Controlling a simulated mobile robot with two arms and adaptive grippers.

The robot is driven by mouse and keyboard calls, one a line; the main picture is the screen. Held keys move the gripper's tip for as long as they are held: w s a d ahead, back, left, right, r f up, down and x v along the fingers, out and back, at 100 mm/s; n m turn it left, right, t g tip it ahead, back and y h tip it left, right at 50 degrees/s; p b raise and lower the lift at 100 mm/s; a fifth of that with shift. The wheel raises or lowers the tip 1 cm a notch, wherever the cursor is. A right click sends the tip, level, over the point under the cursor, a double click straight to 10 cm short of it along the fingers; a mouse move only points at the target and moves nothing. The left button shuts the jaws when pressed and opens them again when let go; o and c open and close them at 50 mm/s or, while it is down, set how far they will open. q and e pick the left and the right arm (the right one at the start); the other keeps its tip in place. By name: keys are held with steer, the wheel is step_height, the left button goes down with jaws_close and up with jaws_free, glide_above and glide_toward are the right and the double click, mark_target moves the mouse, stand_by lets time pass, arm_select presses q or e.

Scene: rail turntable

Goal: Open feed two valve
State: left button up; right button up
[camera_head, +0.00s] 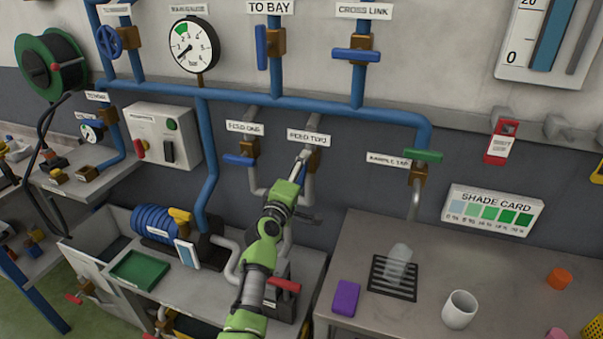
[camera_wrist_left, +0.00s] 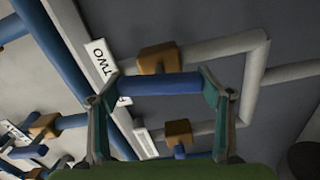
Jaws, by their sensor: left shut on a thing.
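The feed two valve (camera_head: 314,158) is a brown body on a grey pipe, below its white label (camera_head: 309,137), partly hidden by my gripper in the head view. My left gripper (camera_head: 303,158) is at this valve. In the left wrist view, the blue handle (camera_wrist_left: 160,85) spans between the two fingers (camera_wrist_left: 160,95), one at each end, and the gripper is shut on it. The handle lies roughly along its pipe, in front of the brown valve body (camera_wrist_left: 158,58). My right gripper is in neither view.
The feed one valve (camera_head: 249,147) stands close on the left, its blue handle (camera_head: 239,160) crosswise to its pipe. The sample tap's green handle (camera_head: 423,156) is to the right. A bench (camera_head: 430,260) with a clear glass (camera_head: 397,265) and white cup (camera_head: 459,309) stands lower right.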

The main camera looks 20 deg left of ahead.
arm_select(q)
steer(key=o, duration=1.1)
